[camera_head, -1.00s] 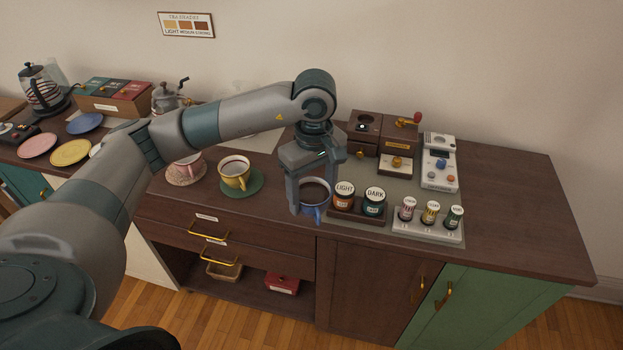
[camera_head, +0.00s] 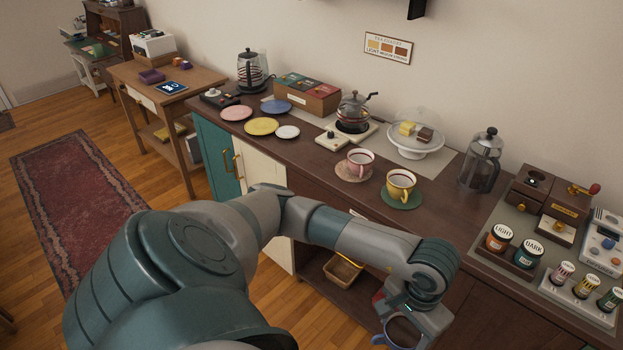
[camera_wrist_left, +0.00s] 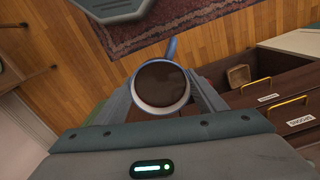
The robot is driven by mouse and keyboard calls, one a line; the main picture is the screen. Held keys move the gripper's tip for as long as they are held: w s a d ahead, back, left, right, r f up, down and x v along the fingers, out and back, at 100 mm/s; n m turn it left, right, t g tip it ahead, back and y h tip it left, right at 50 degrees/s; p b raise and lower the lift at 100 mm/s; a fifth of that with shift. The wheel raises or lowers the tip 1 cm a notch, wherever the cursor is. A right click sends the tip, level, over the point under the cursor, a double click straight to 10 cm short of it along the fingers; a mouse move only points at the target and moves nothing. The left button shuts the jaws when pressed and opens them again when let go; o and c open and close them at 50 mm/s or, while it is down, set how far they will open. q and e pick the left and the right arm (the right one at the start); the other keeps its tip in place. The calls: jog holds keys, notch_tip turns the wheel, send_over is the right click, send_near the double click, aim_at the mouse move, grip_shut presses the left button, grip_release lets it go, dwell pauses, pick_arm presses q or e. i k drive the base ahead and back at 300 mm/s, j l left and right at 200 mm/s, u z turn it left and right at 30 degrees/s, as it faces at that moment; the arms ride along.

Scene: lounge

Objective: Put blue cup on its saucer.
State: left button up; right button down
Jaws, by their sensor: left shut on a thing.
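The blue cup (camera_head: 404,331), with dark contents, is at the bottom edge of the head view, partly cut off. My left gripper (camera_head: 412,318) is shut on it and holds it in front of the counter, below the top. In the left wrist view the cup (camera_wrist_left: 161,106) is between the two fingers, its handle pointing up and right, with the floor beyond. A blue saucer (camera_head: 276,106) lies bare at the back of the counter, far up and left of the gripper. My right gripper is out of view.
Pink (camera_head: 236,113), yellow (camera_head: 261,126) and white (camera_head: 287,132) plates lie near the blue saucer. A pink cup (camera_head: 360,164) and a yellow cup (camera_head: 400,186) stand on saucers. Behind are a box (camera_head: 308,95), teapot (camera_head: 353,112), glass dome (camera_head: 420,125) and French press (camera_head: 481,160).

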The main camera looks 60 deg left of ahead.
aim_at(278, 107)
jog(key=j+u, duration=0.1)
jog(key=j, duration=0.45)
jog(key=j+u, duration=0.15)
jog(key=j, duration=0.35)
jog(key=j+u, duration=0.1)
jog(key=j, duration=0.45)
jog(key=i+j+u, duration=0.15)
jog(key=j, duration=0.35)
jog(key=i+j+u, duration=0.1)
jog(key=j, duration=0.4)
jog(key=i+j+u, duration=0.1)
jog(key=j, duration=0.4)
